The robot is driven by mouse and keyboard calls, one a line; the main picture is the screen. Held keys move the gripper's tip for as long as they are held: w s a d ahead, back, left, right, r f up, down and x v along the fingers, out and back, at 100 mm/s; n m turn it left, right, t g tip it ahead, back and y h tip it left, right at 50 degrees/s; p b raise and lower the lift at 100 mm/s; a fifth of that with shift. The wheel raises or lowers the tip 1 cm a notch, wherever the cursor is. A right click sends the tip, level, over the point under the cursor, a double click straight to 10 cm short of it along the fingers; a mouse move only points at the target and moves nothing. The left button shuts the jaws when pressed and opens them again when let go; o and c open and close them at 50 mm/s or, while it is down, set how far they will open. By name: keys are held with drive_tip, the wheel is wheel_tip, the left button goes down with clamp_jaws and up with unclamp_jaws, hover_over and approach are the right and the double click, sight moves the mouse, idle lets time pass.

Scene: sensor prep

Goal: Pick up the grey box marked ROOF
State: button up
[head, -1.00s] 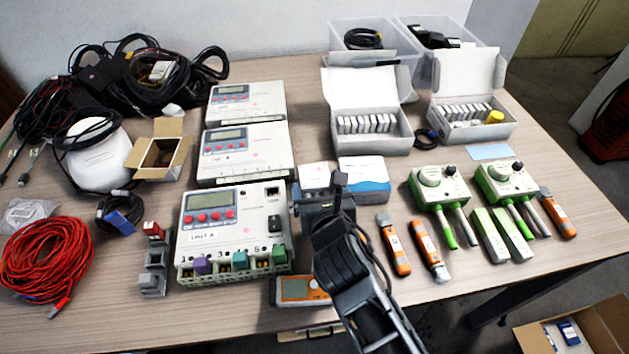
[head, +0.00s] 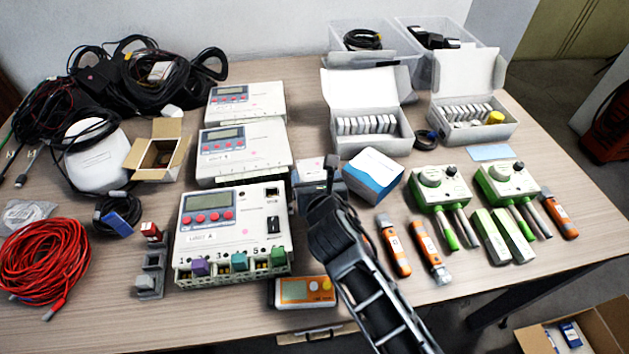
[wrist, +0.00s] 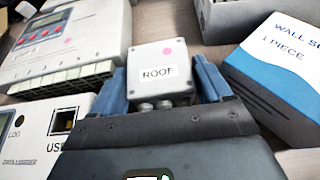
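The grey box marked ROOF (wrist: 160,74) is small and pale, with a pink dot on its lid and cable glands on its near side. It also shows in the head view (head: 310,170), partly behind my gripper. My gripper (wrist: 161,82) has one blue finger at each side of the box, and no gap shows between fingers and box. In the head view my gripper (head: 318,188) is low over the table, right of the front data logger. The box's underside is hidden, so I cannot tell whether it touches the table.
A blue-and-white wall box (head: 373,174) stands close to the right finger, turned at an angle. Data loggers (head: 232,225) stand close on the left. An orange meter (head: 305,291) lies at the front edge. Orange tools (head: 393,245) lie to the right.

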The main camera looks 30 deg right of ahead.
drive_tip(key=c, duration=0.4)
drive_tip(key=shift+r, duration=0.1)
